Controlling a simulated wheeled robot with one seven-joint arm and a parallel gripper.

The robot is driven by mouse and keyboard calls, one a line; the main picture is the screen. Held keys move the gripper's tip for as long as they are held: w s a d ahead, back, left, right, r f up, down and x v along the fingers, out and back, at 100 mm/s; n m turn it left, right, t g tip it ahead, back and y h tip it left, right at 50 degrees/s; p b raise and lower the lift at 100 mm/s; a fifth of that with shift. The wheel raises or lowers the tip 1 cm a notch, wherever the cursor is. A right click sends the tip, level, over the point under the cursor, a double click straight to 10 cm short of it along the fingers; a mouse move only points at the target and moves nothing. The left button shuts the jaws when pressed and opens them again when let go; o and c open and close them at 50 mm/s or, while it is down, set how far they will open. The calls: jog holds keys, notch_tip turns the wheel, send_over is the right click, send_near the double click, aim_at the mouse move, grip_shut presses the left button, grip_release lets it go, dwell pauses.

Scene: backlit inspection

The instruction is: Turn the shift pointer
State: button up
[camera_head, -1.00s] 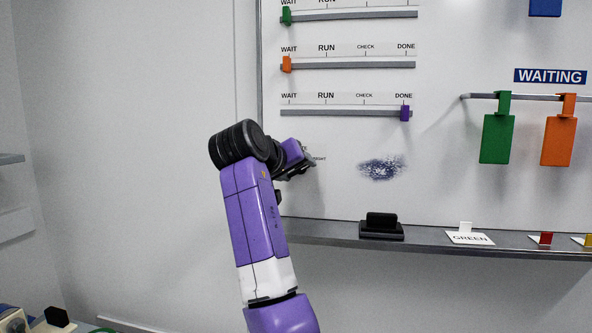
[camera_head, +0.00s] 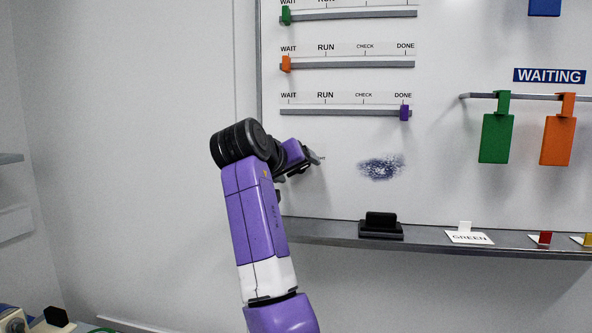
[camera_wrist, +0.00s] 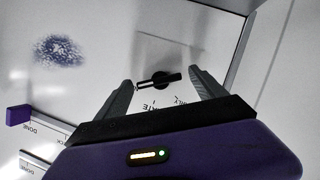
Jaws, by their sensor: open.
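The shift pointer (camera_wrist: 158,80) is a black bar with a round hub on the whiteboard. In the wrist view it lies roughly crosswise in the picture, between the tips of my gripper (camera_wrist: 161,78). The fingers are spread, one on each side of it, with nothing held; whether they touch it I cannot tell. Upside-down lettering, partly hidden, shows by the pointer. In the head view my gripper (camera_head: 316,163) is close to the board, below the lowest slider rail, and my arm hides the pointer.
A blue ink smudge (camera_head: 381,167) is right of my gripper. The lowest slider rail (camera_head: 340,112) with a purple slider (camera_head: 405,113) runs above. A ledge (camera_head: 340,233) below carries a black eraser (camera_head: 381,224) and cards. Green (camera_head: 495,138) and orange (camera_head: 558,140) tags hang at right.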

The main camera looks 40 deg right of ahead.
jog(key=shift+a, duration=0.1)
jog(key=b+v, duration=0.2)
jog(key=v, duration=0.5)
jog(key=shift+a, duration=0.3)
jog(key=shift+s+r, duration=0.1)
jog(key=shift+s, duration=0.05)
